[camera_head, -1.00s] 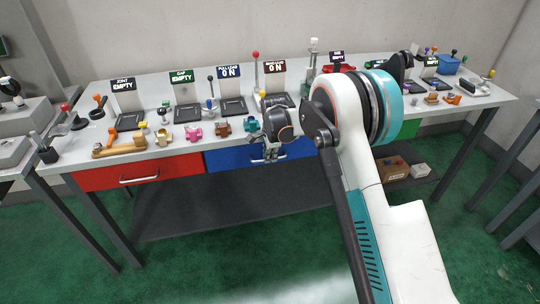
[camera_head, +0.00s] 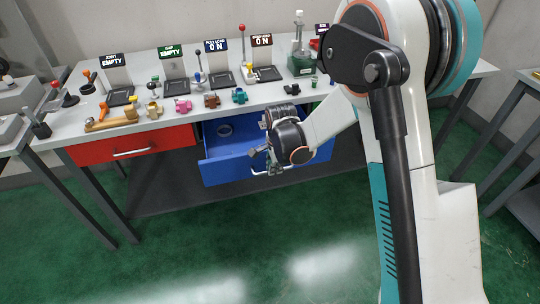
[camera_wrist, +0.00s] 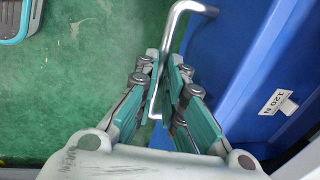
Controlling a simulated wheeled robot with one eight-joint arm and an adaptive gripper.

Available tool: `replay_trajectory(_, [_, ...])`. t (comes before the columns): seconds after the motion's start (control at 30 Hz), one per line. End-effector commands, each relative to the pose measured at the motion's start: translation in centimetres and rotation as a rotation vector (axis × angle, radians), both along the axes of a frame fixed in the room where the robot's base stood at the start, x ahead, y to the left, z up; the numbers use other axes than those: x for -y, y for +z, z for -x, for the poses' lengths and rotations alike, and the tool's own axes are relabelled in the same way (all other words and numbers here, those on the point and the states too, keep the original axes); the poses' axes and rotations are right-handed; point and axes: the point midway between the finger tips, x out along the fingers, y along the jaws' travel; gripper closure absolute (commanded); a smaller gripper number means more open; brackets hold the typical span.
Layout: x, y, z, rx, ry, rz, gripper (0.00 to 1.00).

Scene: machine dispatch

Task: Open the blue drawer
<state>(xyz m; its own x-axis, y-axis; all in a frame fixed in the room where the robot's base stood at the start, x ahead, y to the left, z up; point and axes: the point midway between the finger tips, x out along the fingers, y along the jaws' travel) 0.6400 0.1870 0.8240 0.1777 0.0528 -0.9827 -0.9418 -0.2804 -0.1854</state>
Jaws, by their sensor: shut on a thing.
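The blue drawer (camera_head: 228,171) is pulled out from under the workbench, and its inside shows in the head view. A round grey item (camera_head: 225,130) lies inside at the back left. My gripper (camera_head: 272,166) is at the front of the drawer. In the wrist view my gripper (camera_wrist: 164,95) is shut on the silver bar handle (camera_wrist: 188,8), with the fingers on both sides of it. My arm hides the drawer's right part in the head view.
The red drawer (camera_head: 130,146) to the left is shut. The workbench top (camera_head: 215,101) holds signs, black trays, levers and several small coloured parts. A dark lower shelf (camera_head: 155,190) runs underneath. The green floor (camera_head: 200,250) in front is clear.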

Motion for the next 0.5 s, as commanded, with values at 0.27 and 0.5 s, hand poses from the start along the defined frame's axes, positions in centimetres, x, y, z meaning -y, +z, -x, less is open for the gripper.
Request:
replay_trajectory(0.27, [0.8, 0.0, 2.7, 0.000, 0.000, 0.000, 1.00])
replay_trajectory(0.5, [0.9, 0.0, 3.1, 0.000, 0.000, 0.000, 1.00])
